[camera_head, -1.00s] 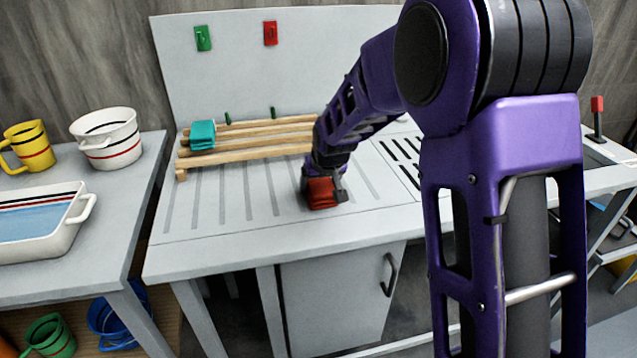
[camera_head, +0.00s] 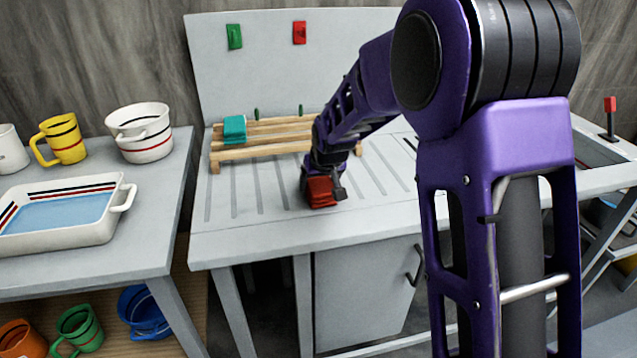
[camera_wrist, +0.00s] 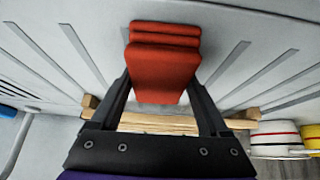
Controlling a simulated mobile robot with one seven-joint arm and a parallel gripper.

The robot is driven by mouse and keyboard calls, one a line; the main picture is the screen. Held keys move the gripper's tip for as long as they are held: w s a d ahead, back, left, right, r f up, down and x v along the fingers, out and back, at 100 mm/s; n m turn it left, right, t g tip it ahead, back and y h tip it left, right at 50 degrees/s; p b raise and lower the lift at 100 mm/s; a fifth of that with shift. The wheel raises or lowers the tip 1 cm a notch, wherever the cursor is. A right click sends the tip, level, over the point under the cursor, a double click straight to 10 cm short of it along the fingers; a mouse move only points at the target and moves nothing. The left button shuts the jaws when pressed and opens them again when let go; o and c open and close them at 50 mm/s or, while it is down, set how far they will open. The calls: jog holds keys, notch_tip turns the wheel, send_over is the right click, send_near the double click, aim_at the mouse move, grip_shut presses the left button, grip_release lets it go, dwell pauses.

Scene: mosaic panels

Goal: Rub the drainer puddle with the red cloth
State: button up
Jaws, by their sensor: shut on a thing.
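The red cloth (camera_head: 320,193) is a folded pad held low over the grooved drainer (camera_head: 232,205). My gripper (camera_head: 323,178) is shut on it. In the wrist view the red cloth (camera_wrist: 165,70) sits between the two dark fingers, above the grey grooved surface. I cannot tell whether the cloth touches the drainer. I cannot make out a puddle in either view; the cloth and my arm hide part of the drainer.
A wooden slatted rack (camera_head: 262,150) with a teal cloth (camera_head: 234,130) stands behind the drainer. On the left table are a white-and-blue tray (camera_head: 112,226), a yellow mug (camera_head: 66,142) and a white pot (camera_head: 145,148). The drainer's front left is clear.

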notch_tip(320, 180, up, 3)
jog(key=shift+w+d+f, duration=0.1)
jog(key=shift+f, duration=0.1)
jog(key=shift+d+r+p, duration=0.15)
jog(key=shift+r+p, duration=0.2)
jog(key=shift+p, duration=0.1)
jog(key=shift+r+p, duration=1.55)
jog(key=shift+r, duration=0.85)
